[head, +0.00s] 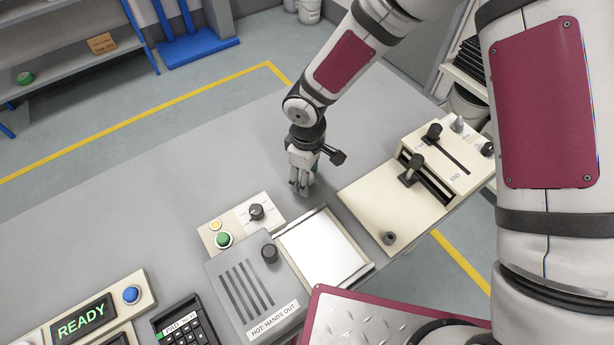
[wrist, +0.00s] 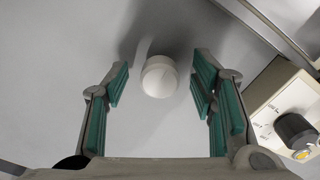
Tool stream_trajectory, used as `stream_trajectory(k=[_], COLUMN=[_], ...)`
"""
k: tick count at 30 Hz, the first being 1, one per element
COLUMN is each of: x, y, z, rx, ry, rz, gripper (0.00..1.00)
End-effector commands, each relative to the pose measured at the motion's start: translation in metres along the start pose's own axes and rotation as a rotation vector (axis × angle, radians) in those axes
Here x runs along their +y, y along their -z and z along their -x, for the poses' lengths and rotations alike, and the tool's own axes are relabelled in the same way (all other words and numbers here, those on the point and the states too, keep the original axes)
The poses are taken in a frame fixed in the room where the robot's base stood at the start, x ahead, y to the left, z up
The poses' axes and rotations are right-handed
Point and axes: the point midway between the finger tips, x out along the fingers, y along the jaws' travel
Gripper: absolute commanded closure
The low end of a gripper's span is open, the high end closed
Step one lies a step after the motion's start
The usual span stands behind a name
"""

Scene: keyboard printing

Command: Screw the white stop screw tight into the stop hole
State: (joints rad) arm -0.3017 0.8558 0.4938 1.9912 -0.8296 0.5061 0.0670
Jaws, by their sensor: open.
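The white stop screw (wrist: 159,77) shows in the wrist view as a round white head on the grey table top, between my fingers and apart from both. My gripper (head: 301,187) is open, pointing down at the table behind the white plate in the head view. Its green-padded fingers stand to the left and right of the screw in the wrist view. In the head view I cannot make out the screw; my gripper seems to hide it. I cannot pick out the stop hole for sure in either view.
A cream slide unit (head: 395,212) with black knobs stands to the right of my gripper. In front are a grey heater box (head: 238,290), a white plate (head: 323,246) and a control box with a green button (head: 223,240). The table (head: 150,205) is clear to the left.

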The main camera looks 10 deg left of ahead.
Motion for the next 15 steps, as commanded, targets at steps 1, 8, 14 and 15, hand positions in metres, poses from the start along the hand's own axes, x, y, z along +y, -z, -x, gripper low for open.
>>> stream_trajectory(k=[1,8,14,15], x=[0.0002,0.0002,0.0002,0.0002], y=[0.0002,0.0000,0.0000,0.0000], z=[0.0000,0.0003,0.0004,0.0004], rx=[0.000,0.000,0.000,0.000], ry=[0.000,0.000,0.000,0.000], rz=[0.000,0.000,0.000,0.000], gripper=[0.48,0.73,0.92,0.92])
